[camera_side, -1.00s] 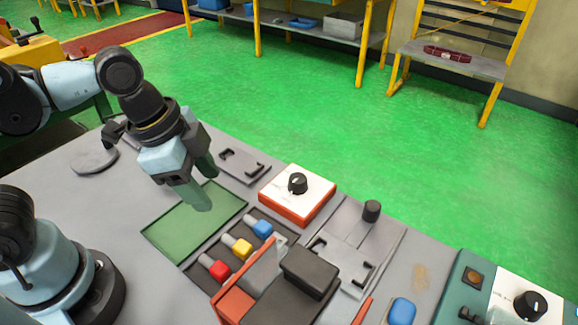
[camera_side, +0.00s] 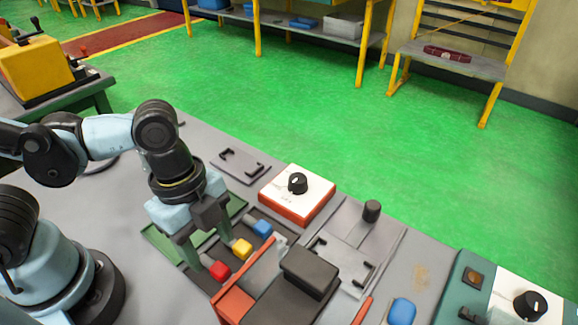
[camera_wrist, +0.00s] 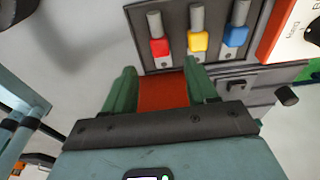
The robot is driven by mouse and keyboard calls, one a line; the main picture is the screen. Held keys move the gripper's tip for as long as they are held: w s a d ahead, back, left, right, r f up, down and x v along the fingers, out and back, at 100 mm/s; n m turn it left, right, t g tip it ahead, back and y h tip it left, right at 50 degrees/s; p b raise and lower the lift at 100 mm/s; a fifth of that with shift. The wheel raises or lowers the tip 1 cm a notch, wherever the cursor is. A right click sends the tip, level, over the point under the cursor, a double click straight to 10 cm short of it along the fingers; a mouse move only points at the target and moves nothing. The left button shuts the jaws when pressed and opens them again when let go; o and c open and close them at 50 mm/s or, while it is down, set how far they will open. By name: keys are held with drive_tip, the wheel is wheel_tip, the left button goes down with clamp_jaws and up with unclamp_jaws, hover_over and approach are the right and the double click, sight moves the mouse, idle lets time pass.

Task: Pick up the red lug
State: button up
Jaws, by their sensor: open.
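The red lug (camera_side: 220,270) sits in a dark slotted holder, at the left end of a row with the yellow lug (camera_side: 242,249) and the blue lug (camera_side: 262,228). My gripper (camera_side: 212,253) points down over the holder, its green fingers apart and empty. In the wrist view my gripper (camera_wrist: 160,68) is open, with the red lug (camera_wrist: 159,46) just beyond the fingertips and roughly centred between them. The yellow lug (camera_wrist: 198,41) and blue lug (camera_wrist: 235,36) are to its right. The side view does not show whether a finger touches the red lug.
An orange-red block with a dark top (camera_side: 308,272) stands close to the right of the lugs. A white-topped box with a black knob (camera_side: 297,183) is behind them. The grey table at left is mostly clear.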

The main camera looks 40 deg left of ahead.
sight(220, 269)
drive_tip(key=shift+d+f, duration=0.15)
drive_tip(key=shift+f, duration=1.3)
drive_tip(key=shift+d+f, duration=0.15)
drive_tip(key=shift+f, duration=1.3)
clamp_jaws()
